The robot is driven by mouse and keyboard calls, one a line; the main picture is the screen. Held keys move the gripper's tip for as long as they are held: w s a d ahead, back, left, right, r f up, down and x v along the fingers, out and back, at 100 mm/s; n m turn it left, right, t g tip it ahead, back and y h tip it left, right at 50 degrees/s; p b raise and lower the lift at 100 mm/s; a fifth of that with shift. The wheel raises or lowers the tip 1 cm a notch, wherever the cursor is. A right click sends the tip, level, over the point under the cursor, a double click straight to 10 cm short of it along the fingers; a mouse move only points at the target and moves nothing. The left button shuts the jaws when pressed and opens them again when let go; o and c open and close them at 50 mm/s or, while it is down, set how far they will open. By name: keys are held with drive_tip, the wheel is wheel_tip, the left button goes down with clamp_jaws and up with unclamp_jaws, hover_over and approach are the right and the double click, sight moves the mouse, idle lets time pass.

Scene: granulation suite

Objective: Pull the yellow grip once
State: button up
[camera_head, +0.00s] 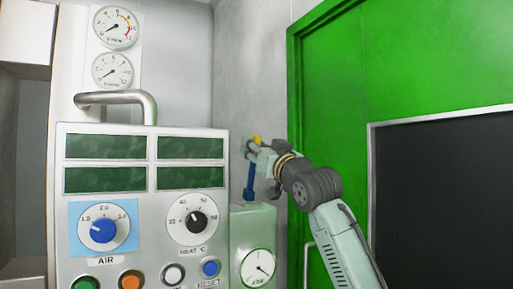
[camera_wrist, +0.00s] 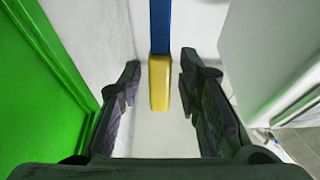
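The yellow grip (camera_wrist: 159,84) is a block at the end of a blue lever (camera_wrist: 160,28) in the wrist view. My gripper (camera_wrist: 158,84) is open, with one dark finger on each side of the grip and a visible gap on both sides. In the head view, the yellow grip (camera_head: 257,139) shows only as a small patch beside my gripper (camera_head: 256,150), partly hidden by it. The blue lever (camera_head: 250,180) stands up from a pale green box there.
The pale green box (camera_head: 243,222) carries a round gauge (camera_head: 258,267). Left of it is a control panel (camera_head: 140,205) with dials, buttons and a metal handle (camera_head: 118,98). A green door (camera_head: 420,60) with a dark pane stands behind my arm on the right.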

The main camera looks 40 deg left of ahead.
clamp_jaws()
drive_tip(key=b+v, duration=0.1)
drive_tip(key=v, duration=0.2)
drive_tip(key=shift+f+b, duration=0.25)
drive_tip(key=shift+b, duration=0.1)
drive_tip(key=shift+d+f, duration=0.1)
drive_tip(key=shift+s+d+f+b, duration=0.25)
drive_tip(key=shift+d+f+b, duration=0.2)
drive_tip(key=shift+d+b, duration=0.1)
drive_tip(key=shift+s+d+f+b, duration=0.25)
drive_tip(key=shift+d+f+b, duration=0.15)
drive_tip(key=shift+d+f, duration=0.1)
